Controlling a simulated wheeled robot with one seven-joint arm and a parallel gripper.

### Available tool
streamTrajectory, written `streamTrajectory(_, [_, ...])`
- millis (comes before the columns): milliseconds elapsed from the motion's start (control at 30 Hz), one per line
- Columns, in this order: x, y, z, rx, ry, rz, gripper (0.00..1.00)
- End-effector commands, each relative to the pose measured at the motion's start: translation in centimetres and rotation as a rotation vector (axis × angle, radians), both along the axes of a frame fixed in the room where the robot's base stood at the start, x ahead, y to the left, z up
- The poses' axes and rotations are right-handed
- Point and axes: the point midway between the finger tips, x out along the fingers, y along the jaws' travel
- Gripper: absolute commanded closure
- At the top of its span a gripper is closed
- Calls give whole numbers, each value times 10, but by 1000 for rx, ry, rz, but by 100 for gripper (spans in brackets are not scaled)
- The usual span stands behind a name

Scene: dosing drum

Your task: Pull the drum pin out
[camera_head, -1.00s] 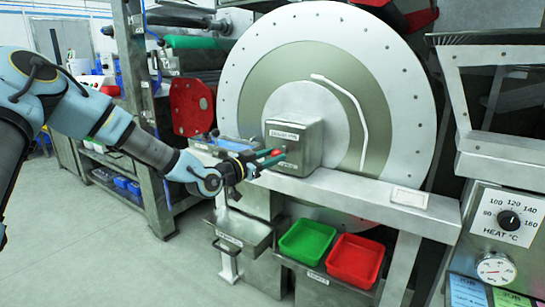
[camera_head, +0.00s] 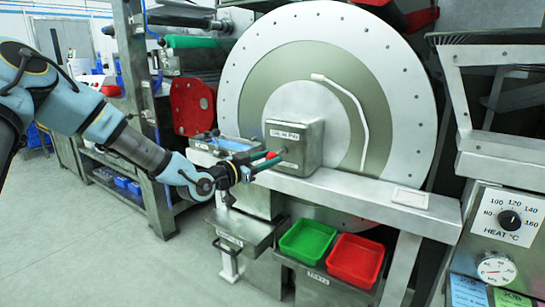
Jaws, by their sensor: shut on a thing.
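The big pale drum (camera_head: 405,110) stands upright in the middle, with a grey-green ring and a white curved bar on its face. A grey metal box (camera_head: 308,148) with a label sits in front of its hub. The drum pin (camera_head: 271,156) shows its red grip just left of the box, and a short grey length shows between grip and box. My gripper (camera_head: 264,160) comes from the left and is shut on the drum pin. The fingers partly hide the pin; I cannot tell whether its tip is still inside the box.
A grey ledge (camera_head: 360,198) runs under the box and bears a small white plate (camera_head: 410,198). Below are a green tray (camera_head: 308,240) and a red tray (camera_head: 355,260). A heat panel (camera_head: 508,218) stands at right. A blue-topped tray (camera_head: 235,144) lies behind my gripper.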

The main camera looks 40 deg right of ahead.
Motion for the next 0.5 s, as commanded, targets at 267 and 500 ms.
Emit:
streamTrajectory(267, [-4, 15, 0, 1, 0, -1, 100])
streamTrajectory(500, [-4, 15, -1, 2, 1, -1, 48])
